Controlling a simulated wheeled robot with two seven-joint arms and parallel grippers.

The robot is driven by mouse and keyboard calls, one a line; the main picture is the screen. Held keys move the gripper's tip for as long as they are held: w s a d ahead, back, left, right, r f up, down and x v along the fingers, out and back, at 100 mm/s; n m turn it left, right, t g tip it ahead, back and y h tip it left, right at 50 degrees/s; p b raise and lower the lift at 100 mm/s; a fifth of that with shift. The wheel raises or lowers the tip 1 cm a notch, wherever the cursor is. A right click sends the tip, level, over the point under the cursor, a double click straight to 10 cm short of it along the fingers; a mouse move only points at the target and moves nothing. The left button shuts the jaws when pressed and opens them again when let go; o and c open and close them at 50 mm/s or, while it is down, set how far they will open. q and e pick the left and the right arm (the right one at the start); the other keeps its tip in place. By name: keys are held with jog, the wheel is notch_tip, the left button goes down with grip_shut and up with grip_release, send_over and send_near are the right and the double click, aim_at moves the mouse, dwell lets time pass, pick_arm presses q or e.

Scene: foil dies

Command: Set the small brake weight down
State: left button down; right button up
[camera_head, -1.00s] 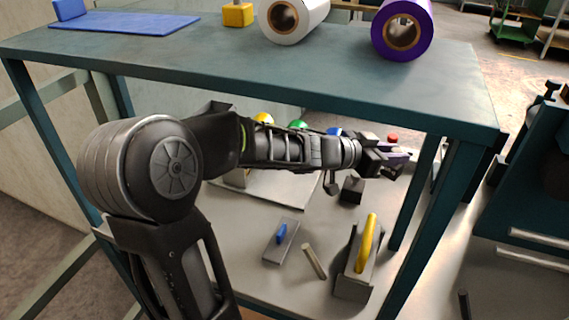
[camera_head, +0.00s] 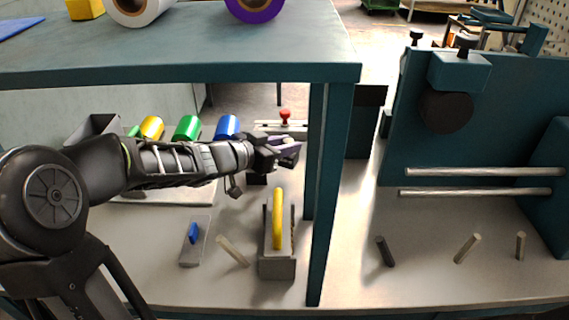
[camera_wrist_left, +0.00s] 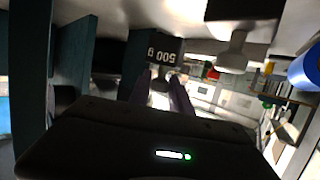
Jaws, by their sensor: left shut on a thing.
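The small brake weight (camera_wrist_left: 166,49) is a dark block marked 500 g, upside down in the left wrist view. My left gripper (camera_wrist_left: 163,84) is shut on it, the purple fingers meeting at its near end. In the head view my left gripper (camera_head: 290,148) is over the lower shelf, left of the teal table leg. There the held weight is hard to make out, and I cannot tell whether it touches the shelf. A larger dark block (camera_wrist_left: 242,12) with a pale knob is beside it in the wrist view. My right gripper is not in view.
A block with a yellow handle (camera_head: 278,222), a grey plate with a blue grip (camera_head: 193,236) and a pale rod (camera_head: 233,251) lie on the lower shelf (camera_head: 215,288). Coloured rolls (camera_head: 187,128) stand behind my arm. The table leg (camera_head: 322,210) is close on the right.

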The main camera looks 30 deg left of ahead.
aim_at(282, 162)
pick_arm(q)
jog(key=shift+r, duration=0.1)
notch_tip(282, 162, down, 5)
jog(key=b, duration=0.2)
jog(key=shift+b, duration=0.4)
jog(key=c, duration=1.6)
grip_release()
jog(key=shift+f, duration=0.25)
jog(key=shift+c, duration=0.2)
jog(key=shift+o, duration=0.9)
jog(key=shift+r, duration=0.2)
